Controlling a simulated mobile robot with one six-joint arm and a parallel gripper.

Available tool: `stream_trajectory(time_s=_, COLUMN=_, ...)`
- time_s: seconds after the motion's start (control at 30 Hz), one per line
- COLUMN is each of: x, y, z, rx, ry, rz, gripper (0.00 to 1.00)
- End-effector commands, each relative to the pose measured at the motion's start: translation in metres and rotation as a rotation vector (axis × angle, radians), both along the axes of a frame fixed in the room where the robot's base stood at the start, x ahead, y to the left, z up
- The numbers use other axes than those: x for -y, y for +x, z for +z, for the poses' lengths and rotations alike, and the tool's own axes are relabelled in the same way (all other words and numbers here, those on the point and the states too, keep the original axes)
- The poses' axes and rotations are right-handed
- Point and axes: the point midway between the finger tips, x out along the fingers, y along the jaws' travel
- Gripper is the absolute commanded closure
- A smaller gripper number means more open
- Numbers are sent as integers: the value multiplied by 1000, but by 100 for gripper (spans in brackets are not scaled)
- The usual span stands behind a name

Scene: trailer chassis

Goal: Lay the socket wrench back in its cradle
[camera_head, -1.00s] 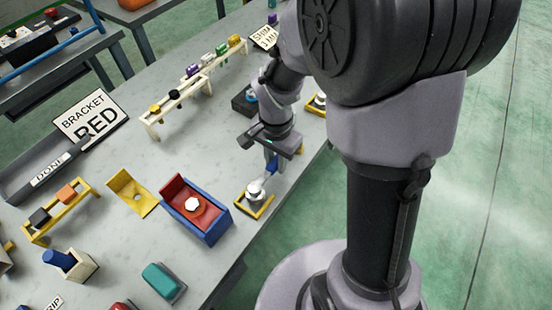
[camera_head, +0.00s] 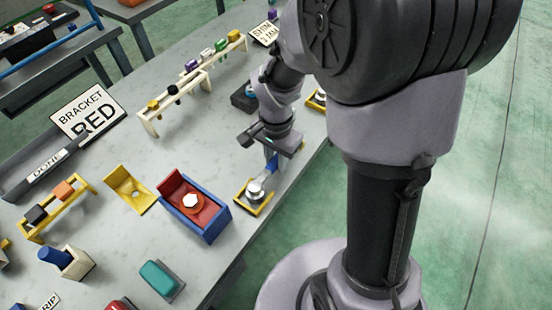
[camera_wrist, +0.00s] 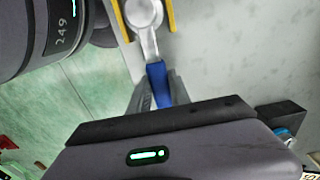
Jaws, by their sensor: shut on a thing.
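My gripper (camera_head: 272,158) is shut on the blue handle of the socket wrench (camera_head: 256,190), near the table's right edge. In the wrist view the blue handle (camera_wrist: 158,85) sits between the fingers, and the round silver head (camera_wrist: 143,13) points away from them. The yellow-edged cradle (camera_head: 241,204) lies at the wrench's head; its yellow edges also flank the head in the wrist view (camera_wrist: 121,22). The head is over or in the cradle; I cannot tell whether it touches the bottom.
A blue fixture (camera_head: 205,231) with a red block and white hex nut stands left of the cradle. A yellow angled bracket (camera_head: 131,188) lies further left. A dark block (camera_head: 243,98) stands behind my gripper. The table's right edge is close by.

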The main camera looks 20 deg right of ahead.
Motion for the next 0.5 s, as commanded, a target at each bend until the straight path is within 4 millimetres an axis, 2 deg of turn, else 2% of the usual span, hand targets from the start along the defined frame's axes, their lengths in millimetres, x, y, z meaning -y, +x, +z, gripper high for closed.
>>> stream_trajectory(time_s=0.17, x=0, y=0, z=0, rx=1, ry=0, rz=0, gripper=100)
stream_trajectory(time_s=0.2, x=0, y=0, z=0, rx=1, ry=0, rz=0, gripper=73)
stream_trajectory(time_s=0.3, x=0, y=0, z=0, rx=1, ry=0, rz=0, gripper=53)
stream_trajectory(time_s=0.5, x=0, y=0, z=0, rx=0, ry=0, rz=0, gripper=51)
